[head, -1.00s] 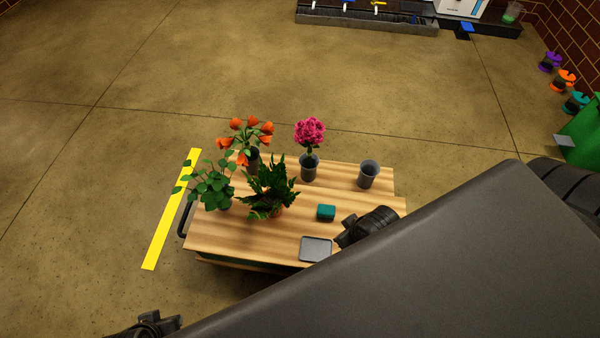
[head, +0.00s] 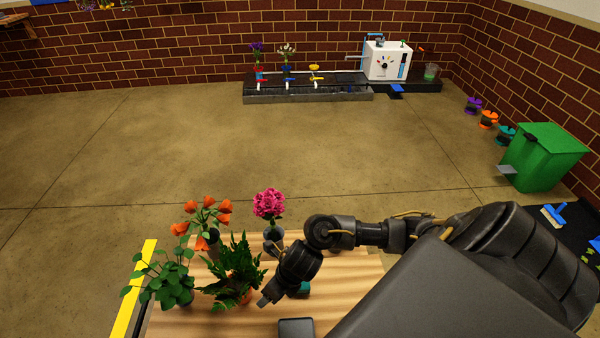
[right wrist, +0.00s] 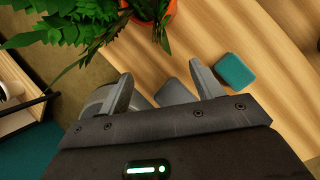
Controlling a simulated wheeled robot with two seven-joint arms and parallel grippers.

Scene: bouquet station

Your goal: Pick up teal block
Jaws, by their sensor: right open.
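The teal block (head: 304,288) lies on the wooden table, partly hidden behind my right gripper in the head view. The right wrist view shows it whole (right wrist: 235,72), flat on the wood, just outside the right-hand finger and not between the fingers. My right gripper (head: 266,299) is above the table between the fern and the block. Its two fingers stand apart in the right wrist view (right wrist: 161,76), with no teal block between them. My left gripper is not in view.
A fern (head: 235,268) in an orange pot (right wrist: 150,12) is close to my right gripper. Orange flowers (head: 204,217), a leafy plant (head: 165,280) and pink flowers (head: 269,204) stand on the table (head: 345,282). A grey tray (head: 297,328) lies in front of the block.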

